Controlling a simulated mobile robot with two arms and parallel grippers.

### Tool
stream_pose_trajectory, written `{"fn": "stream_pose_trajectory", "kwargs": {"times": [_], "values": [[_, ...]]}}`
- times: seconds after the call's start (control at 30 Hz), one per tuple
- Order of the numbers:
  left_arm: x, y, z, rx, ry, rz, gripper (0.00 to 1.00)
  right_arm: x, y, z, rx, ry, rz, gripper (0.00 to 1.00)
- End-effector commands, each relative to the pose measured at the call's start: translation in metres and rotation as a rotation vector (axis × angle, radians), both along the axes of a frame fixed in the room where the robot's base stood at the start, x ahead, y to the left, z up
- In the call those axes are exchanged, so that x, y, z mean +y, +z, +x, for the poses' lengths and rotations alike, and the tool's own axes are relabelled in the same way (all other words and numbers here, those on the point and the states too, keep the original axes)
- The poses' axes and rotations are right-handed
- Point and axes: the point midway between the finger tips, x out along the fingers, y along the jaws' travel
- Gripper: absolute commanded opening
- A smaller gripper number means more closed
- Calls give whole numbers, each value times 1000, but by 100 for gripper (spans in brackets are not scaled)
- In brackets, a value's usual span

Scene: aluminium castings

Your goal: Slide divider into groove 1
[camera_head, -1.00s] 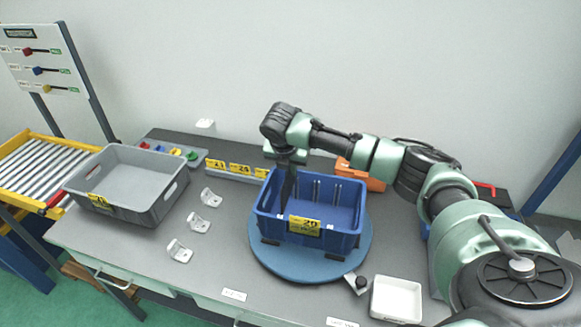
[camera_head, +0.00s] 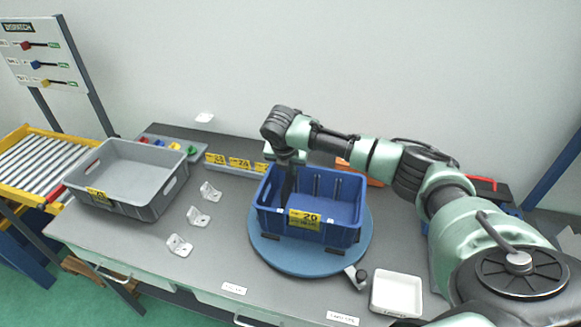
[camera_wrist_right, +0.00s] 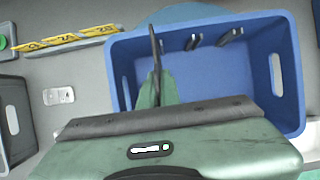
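The blue crate (camera_head: 268,218) with a yellow label reading 20 stands on a round blue turntable (camera_head: 290,262). Upright ribs show on its far inner wall, and in the right wrist view several dark ribs (camera_wrist_right: 195,40) line that wall. My right gripper (camera_head: 287,160) is at the left part of the crate, shut on a thin dark divider (camera_head: 289,184). The divider hangs upright inside the crate's left end. In the right wrist view it shows nearly edge-on (camera_wrist_right: 155,55) between the green fingers (camera_wrist_right: 155,90). Its lower edge is hidden, so I cannot tell whether it sits in a groove. My left gripper is not in view.
A grey crate (camera_head: 150,200) stands at the left, with several white brackets (camera_head: 198,217) beside it. Yellow labels (camera_head: 238,163) stand behind. A white tray (camera_head: 397,293) is at front right. A clamp (camera_head: 355,277) sits at the turntable's edge.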

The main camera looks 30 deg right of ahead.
Motion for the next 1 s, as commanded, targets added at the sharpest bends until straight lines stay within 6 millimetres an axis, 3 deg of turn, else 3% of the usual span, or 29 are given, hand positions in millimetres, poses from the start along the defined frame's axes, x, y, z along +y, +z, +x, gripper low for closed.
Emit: {"fn": "stream_pose_trajectory", "kwargs": {"times": [1.0], "values": [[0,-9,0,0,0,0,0,0,-26,0,-1,0,-1,0]]}}
